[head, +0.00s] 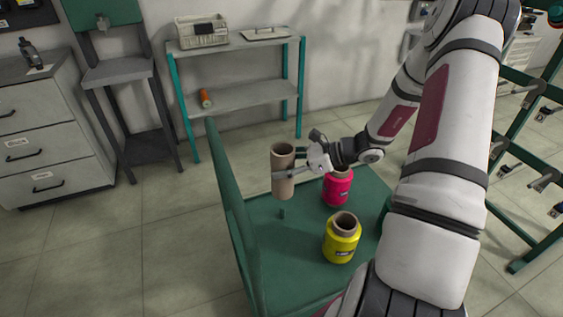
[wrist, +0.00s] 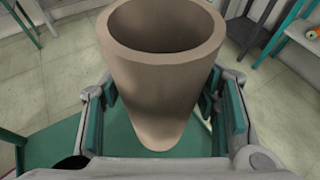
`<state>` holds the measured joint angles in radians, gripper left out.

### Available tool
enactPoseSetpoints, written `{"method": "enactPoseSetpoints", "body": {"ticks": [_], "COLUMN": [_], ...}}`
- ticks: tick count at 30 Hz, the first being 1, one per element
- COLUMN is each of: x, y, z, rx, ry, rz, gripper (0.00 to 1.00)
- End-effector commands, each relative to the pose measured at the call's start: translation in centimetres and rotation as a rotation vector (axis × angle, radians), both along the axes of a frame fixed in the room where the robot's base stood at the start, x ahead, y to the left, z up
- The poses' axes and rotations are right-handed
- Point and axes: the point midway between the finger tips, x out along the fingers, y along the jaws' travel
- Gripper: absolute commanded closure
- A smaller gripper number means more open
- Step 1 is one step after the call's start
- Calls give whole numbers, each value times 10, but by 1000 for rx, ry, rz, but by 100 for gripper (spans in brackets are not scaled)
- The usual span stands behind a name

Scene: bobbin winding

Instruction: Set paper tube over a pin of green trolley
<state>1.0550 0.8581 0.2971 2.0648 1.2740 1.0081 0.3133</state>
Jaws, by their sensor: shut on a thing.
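My gripper (head: 291,172) is shut on the brown paper tube (head: 283,186) and holds it upright. The tube's open top and side fill the middle of the wrist view (wrist: 163,75), between the teal finger pads. In the head view the tube hangs above the deck of the green trolley (head: 300,265). A short green pin (head: 282,212) stands on the deck just below the tube's lower end, and a small gap seems to show between them. In the wrist view the tube hides the pin.
A pink bobbin (head: 337,188) and a yellow bobbin (head: 342,240) stand on the deck, right of the free pin. The trolley's green side panel (head: 236,217) rises at the left. A shelf (head: 245,95) and drawers (head: 50,135) stand behind.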

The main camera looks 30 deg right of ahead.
Motion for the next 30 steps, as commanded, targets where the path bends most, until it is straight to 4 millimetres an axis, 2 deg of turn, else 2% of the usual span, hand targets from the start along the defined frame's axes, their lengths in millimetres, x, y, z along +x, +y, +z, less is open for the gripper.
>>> {"method": "enactPoseSetpoints", "body": {"ticks": [1,10,19,30], "x": [2,1,0,0], "y": [0,0,0,0], "z": [-10,-49,-45,-65], "rx": [1,0,-2,-2], "ry": [1,0,0,0], "rz": [0,1,2,2], "gripper": [74,74,74,74]}}
